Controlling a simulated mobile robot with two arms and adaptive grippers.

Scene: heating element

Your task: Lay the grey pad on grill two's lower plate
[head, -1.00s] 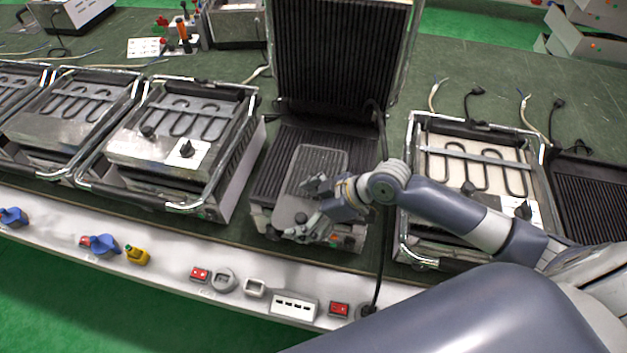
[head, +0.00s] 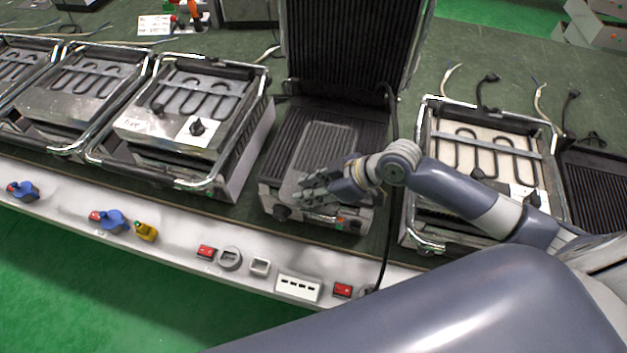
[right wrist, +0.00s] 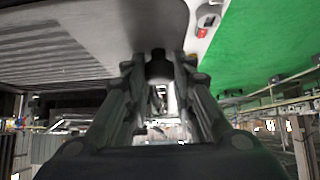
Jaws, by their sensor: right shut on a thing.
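The grey pad (head: 321,147) lies over the ridged lower plate (head: 284,142) of the opened grill, slightly askew, its near end at the grill's front edge. I cannot tell whether it rests flat on the plate. My right gripper (head: 306,190) is at the pad's near end, its fingers shut on the pad's dark round knob. In the right wrist view the fingers close around this knob (right wrist: 158,66), with the pad's smooth grey face (right wrist: 110,25) beside it. The hand hides part of the pad's near end. My left gripper is not in view.
The grill's ridged lid (head: 345,50) stands up behind the lower plate. A grill with bare heating coils (head: 478,150) stands close on the right, another (head: 190,115) on the left. A black cable (head: 386,230) hangs just right of the opened grill.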

